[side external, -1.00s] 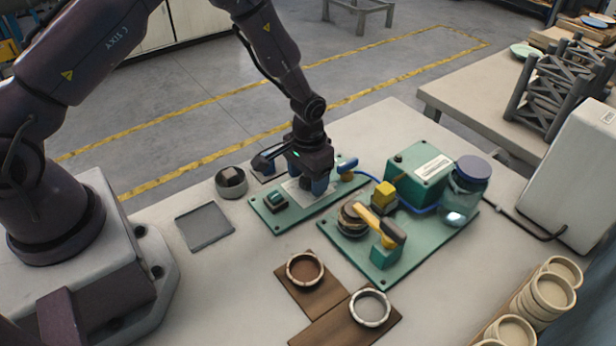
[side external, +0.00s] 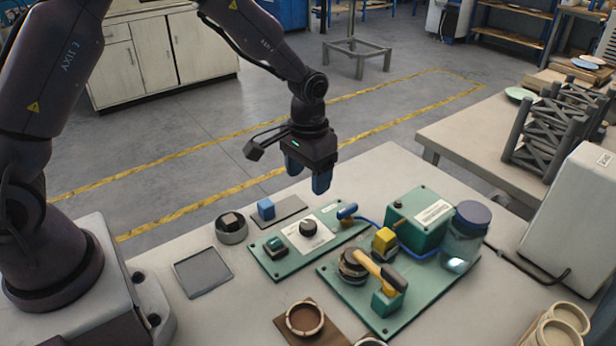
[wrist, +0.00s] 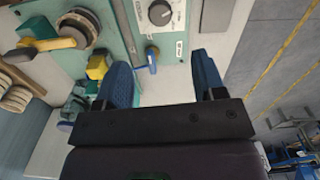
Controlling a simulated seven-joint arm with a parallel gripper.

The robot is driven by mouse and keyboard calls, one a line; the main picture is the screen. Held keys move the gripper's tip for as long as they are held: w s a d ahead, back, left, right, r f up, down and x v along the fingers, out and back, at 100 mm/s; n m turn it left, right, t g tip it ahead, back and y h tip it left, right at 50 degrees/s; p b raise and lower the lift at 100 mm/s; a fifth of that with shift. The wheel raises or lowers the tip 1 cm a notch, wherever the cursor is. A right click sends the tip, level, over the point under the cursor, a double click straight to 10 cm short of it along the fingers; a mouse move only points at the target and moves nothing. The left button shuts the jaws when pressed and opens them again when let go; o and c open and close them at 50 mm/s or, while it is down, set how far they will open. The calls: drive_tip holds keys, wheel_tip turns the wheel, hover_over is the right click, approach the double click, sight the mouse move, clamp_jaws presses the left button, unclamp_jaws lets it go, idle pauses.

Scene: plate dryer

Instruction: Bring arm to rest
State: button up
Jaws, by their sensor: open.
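My gripper (side external: 308,178) is raised in the air above the back edge of the table in the side view. Its two blue fingers are apart with nothing between them; they also show in the wrist view (wrist: 165,82). The knob also shows in the wrist view (wrist: 160,13). My gripper touches none of these.
A second green board (side external: 345,299) carries a yellow-handled clamp (side external: 366,265), a green box (side external: 420,222) and a jar (side external: 467,232). A blue cube (side external: 266,208) sits on a grey plate. An empty grey tray (side external: 203,271) lies left. A rack (side external: 555,130) stands on the far table.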

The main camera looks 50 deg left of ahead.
drive_tip(key=s+a+r+m+t, duration=0.1)
drive_tip(key=s+r+t, duration=0.4)
drive_tip(key=s+r, duration=1.5)
drive_tip(key=shift+s+a+r+t, duration=0.25)
drive_tip(key=shift+s+r+t, duration=0.1)
drive_tip(key=shift+s, duration=0.6)
